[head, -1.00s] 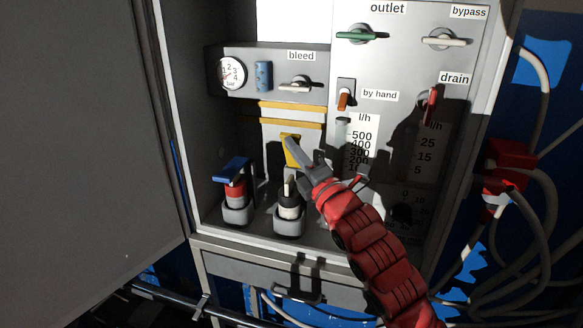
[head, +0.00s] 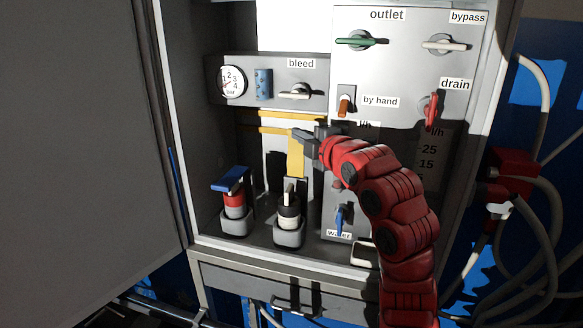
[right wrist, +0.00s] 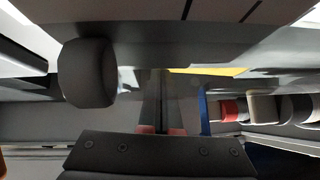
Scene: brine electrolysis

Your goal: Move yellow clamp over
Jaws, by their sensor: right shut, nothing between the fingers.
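A yellow upright piece (head: 296,157), which looks like the yellow clamp, stands in the cabinet recess above the right-hand bottle. Yellow horizontal bars (head: 275,130) run behind its top end. My right gripper (head: 306,137) is at the upper end of the upright piece, fingers pointing left; it is shut and holds nothing. Whether it touches the yellow piece I cannot tell. In the right wrist view a strip of yellow (right wrist: 207,71) shows beyond the fingers. My left gripper is not in view.
A red-and-white bottle with a blue lever (head: 230,183) and a black-and-white bottle (head: 289,208) stand in grey holders below. The bleed valve (head: 297,93) is just above; the valve panel (head: 405,60) is at right. The open door (head: 80,150) bounds the left.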

